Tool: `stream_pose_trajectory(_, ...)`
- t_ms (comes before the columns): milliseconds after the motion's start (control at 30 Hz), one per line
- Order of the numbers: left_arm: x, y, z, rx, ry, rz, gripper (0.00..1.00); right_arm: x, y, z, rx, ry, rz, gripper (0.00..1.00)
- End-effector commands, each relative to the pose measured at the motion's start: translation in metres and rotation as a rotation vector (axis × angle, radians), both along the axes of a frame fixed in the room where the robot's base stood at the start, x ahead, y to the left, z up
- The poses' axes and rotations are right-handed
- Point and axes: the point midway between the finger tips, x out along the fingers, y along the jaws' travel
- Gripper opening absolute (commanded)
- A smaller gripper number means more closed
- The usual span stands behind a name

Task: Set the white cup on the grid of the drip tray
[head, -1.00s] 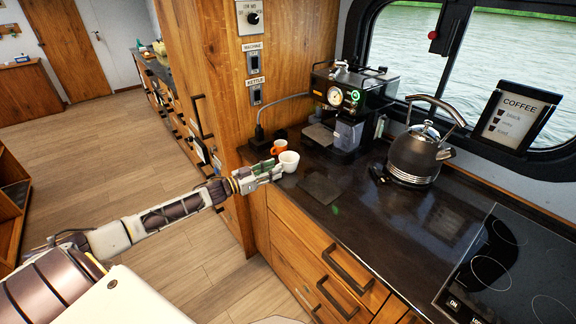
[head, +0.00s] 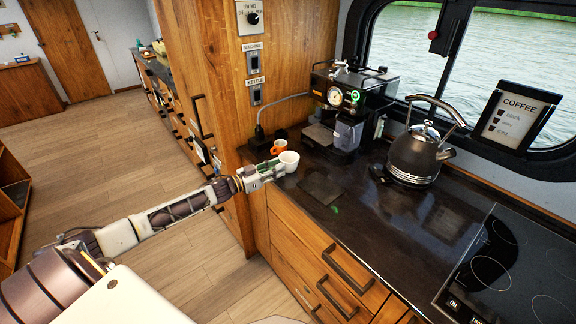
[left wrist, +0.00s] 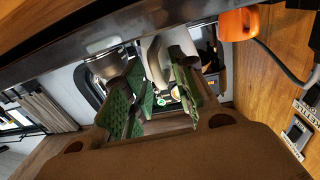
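The white cup (head: 289,161) stands upright on the dark counter near its left end, beside an orange cup (head: 277,148). My left gripper (head: 276,169) is at the near left side of the white cup, close against it; contact is unclear. In the left wrist view its green-padded fingers (left wrist: 160,92) are spread apart, with a pale curved piece, seemingly the cup's handle (left wrist: 156,62), between them. The drip tray (head: 319,135) is at the front of the coffee machine (head: 350,98), behind and right of the cups, and looks empty. My right gripper is out of view.
A kettle (head: 416,155) stands right of the machine, with a coffee sign (head: 511,117) and a cooktop (head: 515,265) further right. A dark flat mat (head: 321,190) lies in front. A wooden wall panel (head: 220,80) borders the counter's left end.

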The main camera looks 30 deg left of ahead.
Motion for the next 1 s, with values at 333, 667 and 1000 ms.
stream_pose_trajectory(333,0.0,0.0,0.0,0.0,0.0,0.0,0.0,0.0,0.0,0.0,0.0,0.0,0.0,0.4)
stream_pose_trajectory(667,0.0,0.0,0.002,0.0,-0.001,0.0,0.0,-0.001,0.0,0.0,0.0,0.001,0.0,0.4)
stream_pose_trajectory(1000,0.0,0.0,0.025,0.002,-0.002,-0.002,0.0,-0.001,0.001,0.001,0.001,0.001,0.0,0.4)
